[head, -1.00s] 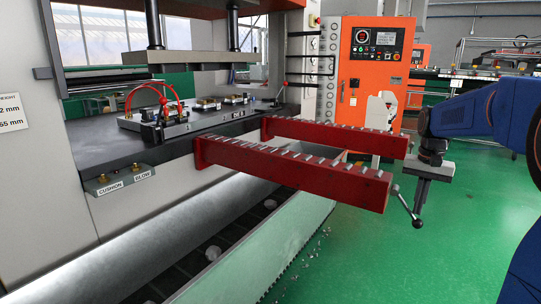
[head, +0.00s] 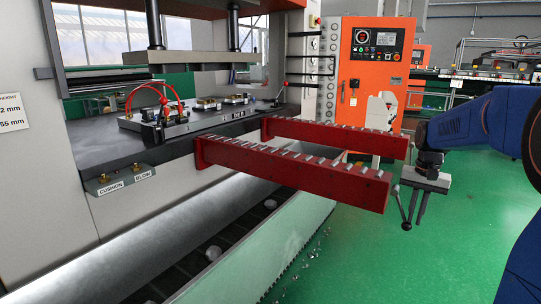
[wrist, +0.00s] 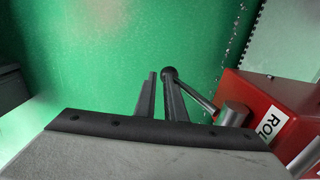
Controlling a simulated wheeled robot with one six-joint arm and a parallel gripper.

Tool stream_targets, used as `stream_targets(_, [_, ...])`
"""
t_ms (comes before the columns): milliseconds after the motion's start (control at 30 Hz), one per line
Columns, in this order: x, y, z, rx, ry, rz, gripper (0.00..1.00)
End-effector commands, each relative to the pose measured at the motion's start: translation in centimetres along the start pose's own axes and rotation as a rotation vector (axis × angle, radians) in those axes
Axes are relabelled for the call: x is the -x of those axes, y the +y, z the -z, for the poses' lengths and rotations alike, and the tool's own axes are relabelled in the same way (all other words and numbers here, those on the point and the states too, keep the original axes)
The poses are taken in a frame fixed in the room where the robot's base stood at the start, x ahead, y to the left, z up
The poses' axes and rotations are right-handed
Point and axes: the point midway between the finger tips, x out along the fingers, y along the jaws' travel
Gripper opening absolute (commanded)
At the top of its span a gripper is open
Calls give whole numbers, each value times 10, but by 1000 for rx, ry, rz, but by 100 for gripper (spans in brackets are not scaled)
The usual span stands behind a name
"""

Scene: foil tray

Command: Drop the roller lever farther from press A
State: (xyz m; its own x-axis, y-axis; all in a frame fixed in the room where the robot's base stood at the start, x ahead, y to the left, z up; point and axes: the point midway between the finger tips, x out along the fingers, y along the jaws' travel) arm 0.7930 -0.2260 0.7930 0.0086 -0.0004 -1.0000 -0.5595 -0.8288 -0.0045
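A roller lever (head: 402,207) hangs from the free end of the nearer red roller arm (head: 290,178). It is a thin rod with a dark ball at its lower end, and it points steeply down. The lever also shows in the wrist view (wrist: 196,98), running from a grey hub to the dark ball. My gripper (head: 416,222) is just right of the lever. Its two fingers (wrist: 160,77) are apart with a narrow gap and nothing visible between them. The ball overlaps the right fingertip in the wrist view; I cannot tell whether they touch.
A second red roller arm (head: 335,136) lies behind the nearer one. The press bed (head: 90,150) is at left, with a metal chute (head: 275,250) below. An orange control cabinet (head: 368,75) stands behind. Green floor (head: 400,270) is open at the lower right.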

Motion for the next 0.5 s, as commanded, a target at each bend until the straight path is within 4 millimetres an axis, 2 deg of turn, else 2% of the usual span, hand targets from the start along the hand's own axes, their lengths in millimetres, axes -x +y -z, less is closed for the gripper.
stream_targets(33, [-7, 3, -2, -1, -10, -7, 0])
stream_targets(500, [-30, 6, -2, -1, -18, -14, 2])
